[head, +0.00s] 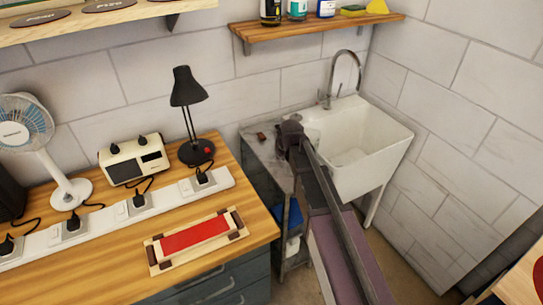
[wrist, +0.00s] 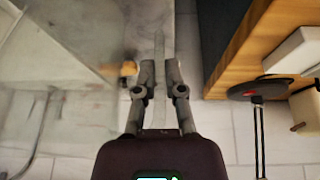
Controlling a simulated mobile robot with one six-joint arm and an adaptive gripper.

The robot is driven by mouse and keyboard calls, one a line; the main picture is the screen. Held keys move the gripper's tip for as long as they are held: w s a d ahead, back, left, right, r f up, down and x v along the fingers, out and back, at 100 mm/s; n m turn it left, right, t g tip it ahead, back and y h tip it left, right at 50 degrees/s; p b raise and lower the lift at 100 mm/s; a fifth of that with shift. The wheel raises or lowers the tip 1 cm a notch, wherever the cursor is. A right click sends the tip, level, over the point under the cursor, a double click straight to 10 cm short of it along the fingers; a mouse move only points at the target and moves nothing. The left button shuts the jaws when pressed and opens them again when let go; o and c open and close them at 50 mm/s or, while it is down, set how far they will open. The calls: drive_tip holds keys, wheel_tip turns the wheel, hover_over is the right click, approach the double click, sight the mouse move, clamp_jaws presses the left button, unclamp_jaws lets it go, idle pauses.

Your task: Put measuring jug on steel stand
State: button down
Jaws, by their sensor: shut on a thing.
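My gripper (head: 290,131) is at the far end of my arm, over the steel stand (head: 259,147) beside the sink. In the wrist view my gripper (wrist: 160,88) is shut on a thin, pale, see-through strip, which looks like the handle or wall of the measuring jug (wrist: 159,52). The rest of the jug is hard to make out: it is clear, and my arm blocks much of it in the head view. The stand's grey top (wrist: 187,38) shows behind the fingers. I cannot tell whether the jug touches the stand.
A white sink (head: 373,150) with a tall tap (head: 346,65) adjoins the stand on the right. A wooden bench (head: 100,262) stands on the left, with a black lamp (head: 187,100). A small brown item (head: 261,136) lies on the stand. A shelf (head: 310,32) hangs above.

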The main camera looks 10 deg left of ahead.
drive_tip(key=w+a, duration=0.2)
drive_tip(key=w, duration=0.1)
drive_tip(key=w+a, duration=0.1)
drive_tip(key=w, duration=0.1)
drive_tip(key=shift+f, duration=0.25)
drive_tip(key=shift+b+x, duration=1.9)
drive_tip(key=shift+b, duration=0.15)
drive_tip(key=shift+s+f, duration=0.2)
drive_tip(key=c, duration=0.7)
unclamp_jaws()
drive_tip(key=shift+c, duration=0.2)
drive_tip(key=shift+r, duration=0.2)
